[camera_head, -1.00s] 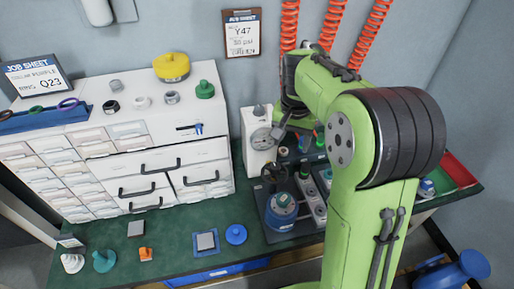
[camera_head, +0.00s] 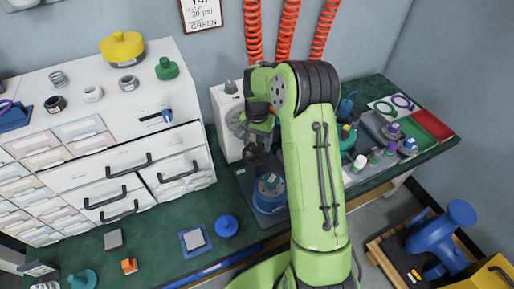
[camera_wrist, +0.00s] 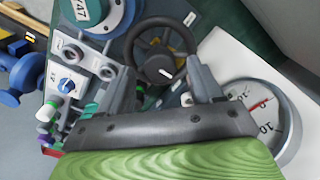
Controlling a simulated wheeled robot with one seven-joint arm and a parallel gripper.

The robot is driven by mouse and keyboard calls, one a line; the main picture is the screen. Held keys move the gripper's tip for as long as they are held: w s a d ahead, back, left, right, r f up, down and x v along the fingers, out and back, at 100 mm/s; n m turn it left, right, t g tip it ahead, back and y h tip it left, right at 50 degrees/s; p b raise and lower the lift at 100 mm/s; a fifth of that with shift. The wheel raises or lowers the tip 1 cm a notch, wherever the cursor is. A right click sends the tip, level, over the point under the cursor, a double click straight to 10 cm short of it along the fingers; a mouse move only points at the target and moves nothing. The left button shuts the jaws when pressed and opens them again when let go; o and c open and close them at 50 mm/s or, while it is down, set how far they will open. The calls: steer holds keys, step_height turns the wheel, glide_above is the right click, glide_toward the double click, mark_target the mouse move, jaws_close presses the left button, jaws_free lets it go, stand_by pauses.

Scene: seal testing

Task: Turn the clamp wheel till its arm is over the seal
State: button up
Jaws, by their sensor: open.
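The clamp wheel (camera_wrist: 160,50) is a dark handwheel with spokes and a pale mark near its hub, upper middle in the wrist view. In the head view the wheel (camera_head: 257,153) is partly hidden below my gripper (camera_head: 259,122). In the wrist view my gripper (camera_wrist: 160,68) is open. Its two grey fingers point towards the wheel's near rim, with nothing clearly held; contact cannot be told. A blue-teal round body with a label reading Y47 (camera_wrist: 82,10) stands beside the wheel. It also shows in the head view (camera_head: 270,188). I cannot make out the clamp's arm or the seal.
A pressure gauge (camera_wrist: 268,112) on a white housing sits close to the right finger. A panel with a blue knob (camera_wrist: 68,85) lies left. My arm hides part of the bench in the head view. White drawers (camera_head: 125,180) stand left; the front green bench (camera_head: 160,232) has free room.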

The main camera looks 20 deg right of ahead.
steer(key=shift+f, duration=0.95)
jaws_close()
